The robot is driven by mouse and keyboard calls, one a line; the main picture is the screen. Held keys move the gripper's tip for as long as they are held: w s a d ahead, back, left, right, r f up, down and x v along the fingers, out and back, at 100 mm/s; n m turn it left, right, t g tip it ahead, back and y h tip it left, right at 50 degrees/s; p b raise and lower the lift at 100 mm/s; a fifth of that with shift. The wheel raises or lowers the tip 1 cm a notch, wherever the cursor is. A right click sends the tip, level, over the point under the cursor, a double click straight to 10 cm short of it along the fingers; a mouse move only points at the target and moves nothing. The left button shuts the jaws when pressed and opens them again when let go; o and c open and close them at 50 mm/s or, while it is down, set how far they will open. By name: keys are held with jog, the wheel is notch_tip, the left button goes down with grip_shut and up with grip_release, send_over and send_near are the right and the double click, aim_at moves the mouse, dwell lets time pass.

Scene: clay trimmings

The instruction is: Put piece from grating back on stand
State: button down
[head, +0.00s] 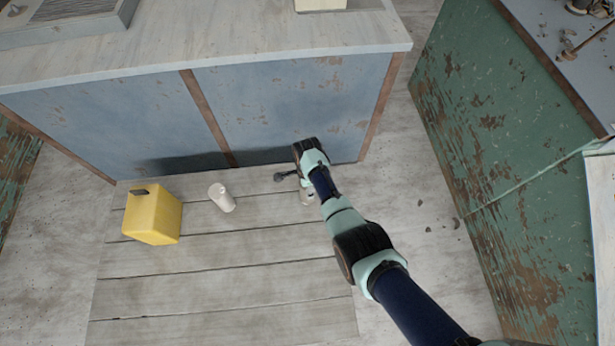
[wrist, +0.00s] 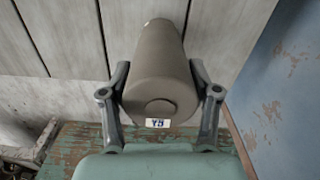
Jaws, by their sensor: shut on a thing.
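A grey-brown, slightly tapered cylindrical piece (wrist: 158,65) with a small printed label on its near end fills the middle of the wrist view. My gripper (wrist: 158,80) is shut on it, one finger on each side. In the head view my gripper (head: 287,176) is low in front of the blue cabinet, and a pale bit of the held piece (head: 307,197) shows beside my arm, mostly hidden. I cannot tell whether it touches the planks. A second pale cylinder (head: 221,197) is on the planks to the left. I cannot tell which surface is the grating or the stand.
A yellow canister (head: 153,214) is on the wooden planks (head: 220,285) at the left. The blue cabinet (head: 290,105) rises close behind my gripper. A green peeling cabinet (head: 505,150) is at the right. The front planks are clear.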

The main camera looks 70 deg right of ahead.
jog(key=shift+f, duration=0.6)
jog(key=shift+c, duration=1.2)
grip_release()
notch_tip(320, 180, up, 12)
jog(key=p, duration=0.8)
jog(key=shift+r, duration=0.2)
